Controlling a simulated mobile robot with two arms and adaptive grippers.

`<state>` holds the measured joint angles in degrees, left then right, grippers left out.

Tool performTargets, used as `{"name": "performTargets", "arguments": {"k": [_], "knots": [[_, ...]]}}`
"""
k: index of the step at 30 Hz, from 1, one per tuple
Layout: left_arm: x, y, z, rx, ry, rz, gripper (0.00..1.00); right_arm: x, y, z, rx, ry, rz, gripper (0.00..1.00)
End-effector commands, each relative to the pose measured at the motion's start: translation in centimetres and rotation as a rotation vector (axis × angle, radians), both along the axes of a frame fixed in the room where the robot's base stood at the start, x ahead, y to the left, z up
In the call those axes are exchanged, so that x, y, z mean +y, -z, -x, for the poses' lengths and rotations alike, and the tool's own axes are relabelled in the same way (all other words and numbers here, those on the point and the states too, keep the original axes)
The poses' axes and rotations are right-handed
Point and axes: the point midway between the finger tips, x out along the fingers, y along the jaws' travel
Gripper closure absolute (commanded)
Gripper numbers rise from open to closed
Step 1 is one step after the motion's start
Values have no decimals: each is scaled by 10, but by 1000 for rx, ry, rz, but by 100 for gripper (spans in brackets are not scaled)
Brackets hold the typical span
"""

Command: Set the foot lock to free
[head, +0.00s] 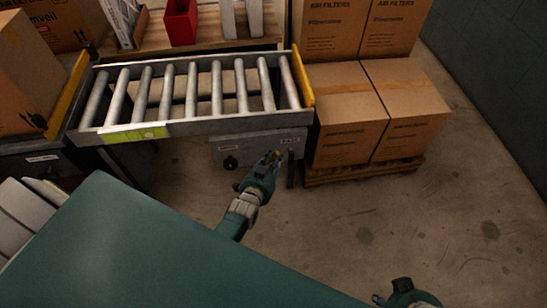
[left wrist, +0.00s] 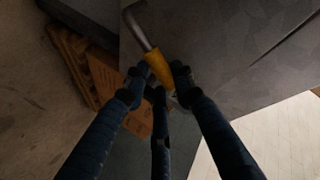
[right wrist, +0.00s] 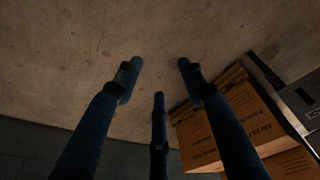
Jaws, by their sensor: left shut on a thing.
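The foot lock is a lever with a yellow grip (left wrist: 158,68) on a bent metal rod (left wrist: 140,28). In the head view it sits at the right of a grey box (head: 255,146) below the roller conveyor, mostly hidden by my gripper. My left gripper (head: 272,158) is shut on the yellow grip; its fingers (left wrist: 160,80) close around it in the left wrist view. The box has two small labels, too small to read surely, and a dark knob (head: 231,163) at its left. My right gripper (right wrist: 159,62) is open and empty above the floor.
The roller conveyor (head: 130,133) has yellow end plates and stands above the box. Stacked cartons (head: 350,125) on a wooden pallet (head: 365,172) stand close to its right. A red bin (head: 181,22) is on the shelf behind. The floor (head: 400,220) at the right is clear.

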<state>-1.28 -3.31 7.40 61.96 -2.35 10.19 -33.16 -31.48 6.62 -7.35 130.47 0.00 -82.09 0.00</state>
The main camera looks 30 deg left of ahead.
Motion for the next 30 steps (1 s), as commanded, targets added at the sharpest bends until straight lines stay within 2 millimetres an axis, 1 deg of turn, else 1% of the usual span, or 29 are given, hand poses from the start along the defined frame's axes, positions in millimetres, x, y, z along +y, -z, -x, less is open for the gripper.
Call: {"name": "performTargets", "arguments": {"k": [3, 9, 21, 22, 24, 25, 30], "knots": [[-1, 1, 1, 21, 1, -27, 100, 1, 13, -2, 9, -1, 0, 60], [-1, 3, 1, 37, 2, -53, 100, 1, 26, -3, 13, -2, 0, 60], [0, 4, 1, 42, 3, -60, 100, 1, 28, -4, 12, -2, 1, 60], [0, 4, 1, 42, 3, -60, 73, 1, 28, -4, 12, -2, 1, 60], [-1, 4, 1, 42, 2, -59, 59, 1, 28, -4, 11, -2, 1, 60], [0, 4, 1, 42, 2, -59, 55, 1, 28, -4, 11, -2, 1, 60], [0, 4, 1, 40, 1, -57, 55, 1, 28, -4, 11, -2, 1, 60]]}}
